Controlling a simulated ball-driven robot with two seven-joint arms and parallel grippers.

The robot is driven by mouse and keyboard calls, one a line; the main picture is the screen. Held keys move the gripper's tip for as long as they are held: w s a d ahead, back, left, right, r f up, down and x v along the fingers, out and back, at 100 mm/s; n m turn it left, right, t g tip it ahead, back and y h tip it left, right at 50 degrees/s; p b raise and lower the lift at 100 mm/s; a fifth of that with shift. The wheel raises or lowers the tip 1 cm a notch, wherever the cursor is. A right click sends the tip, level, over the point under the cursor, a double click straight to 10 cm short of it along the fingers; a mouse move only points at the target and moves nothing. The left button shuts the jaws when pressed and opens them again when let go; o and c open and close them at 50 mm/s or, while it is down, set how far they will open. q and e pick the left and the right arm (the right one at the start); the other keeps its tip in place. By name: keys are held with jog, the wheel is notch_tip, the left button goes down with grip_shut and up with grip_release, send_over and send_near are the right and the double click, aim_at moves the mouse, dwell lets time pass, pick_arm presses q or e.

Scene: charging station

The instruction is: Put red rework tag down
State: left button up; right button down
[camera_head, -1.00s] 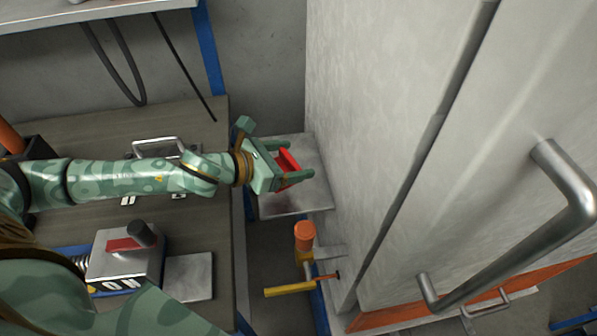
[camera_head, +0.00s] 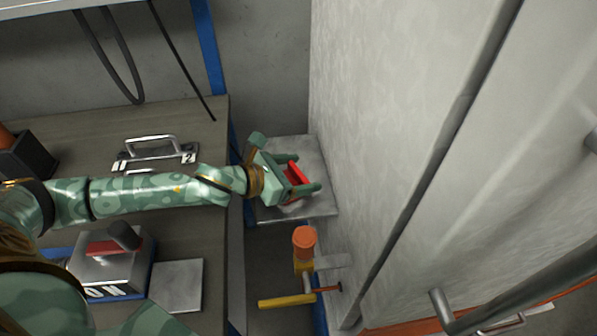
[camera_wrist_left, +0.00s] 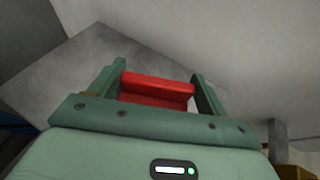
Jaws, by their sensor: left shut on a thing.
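The red rework tag (camera_head: 294,174) is between the fingers of my left gripper (camera_head: 303,178), which is shut on it. The tag also shows in the left wrist view (camera_wrist_left: 158,87), with a green finger on either side. The gripper and tag are over a square grey metal plate (camera_head: 318,208) beside the tall pale cabinet. I cannot tell whether the tag touches the plate. My right gripper is not in view.
The pale cabinet (camera_head: 390,110) with metal handles stands close to the right of the gripper. An orange and yellow tool-like thing (camera_head: 304,245) is below the plate. The wooden bench (camera_head: 60,150) at left carries a metal handle fixture (camera_head: 153,150) and a metal box with a dark knob (camera_head: 115,262).

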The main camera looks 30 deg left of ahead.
pick_arm(q)
jog(key=o, duration=1)
jog(key=shift+f, duration=0.1)
jog(key=shift+c, duration=0.2)
jog(key=shift+s+a+r, duration=0.15)
jog(key=shift+s+r, duration=0.05)
jog(key=shift+r, duration=0.1)
jog(key=p+v, duration=0.4)
jog(key=v, duration=0.5)
jog(key=shift+s+r, duration=0.2)
jog(key=shift+s, duration=0.05)
jog(key=shift+p+v, duration=0.65)
jog(key=shift+v, duration=0.3)
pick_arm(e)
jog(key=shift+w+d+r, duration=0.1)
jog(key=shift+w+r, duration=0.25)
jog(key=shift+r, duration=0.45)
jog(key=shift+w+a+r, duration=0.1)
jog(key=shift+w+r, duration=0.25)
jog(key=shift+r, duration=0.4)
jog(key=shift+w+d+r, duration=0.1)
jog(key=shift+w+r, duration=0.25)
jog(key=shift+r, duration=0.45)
pick_arm(q)
jog(key=shift+a+f, duration=0.1)
